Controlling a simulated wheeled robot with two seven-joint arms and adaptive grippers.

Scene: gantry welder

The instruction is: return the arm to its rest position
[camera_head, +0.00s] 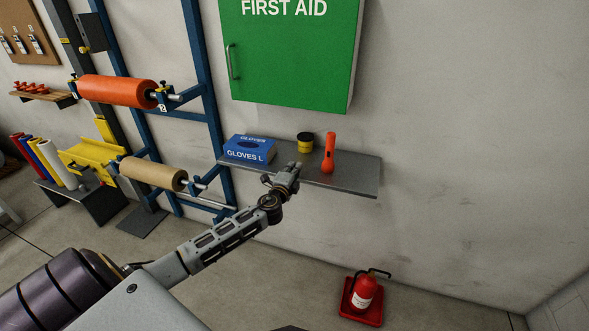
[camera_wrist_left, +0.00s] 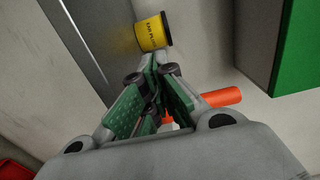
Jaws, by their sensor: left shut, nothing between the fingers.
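My left arm (camera_head: 225,238) reaches in from the lower left of the head view toward the wall shelf. Its gripper (camera_head: 293,168) is shut and empty, in front of the shelf's near edge in this view. In the left wrist view the closed fingers (camera_wrist_left: 155,78) meet near the middle, with nothing visible between them. My right gripper is in neither view.
The grey shelf (camera_head: 350,178) holds a blue glove box (camera_head: 250,149), a yellow ear plug tub (camera_head: 305,142) and an orange flashlight (camera_head: 329,152). A green first aid cabinet (camera_head: 290,55) hangs above. A fire extinguisher (camera_head: 363,293) stands below. The blue roll rack (camera_head: 200,60) is left.

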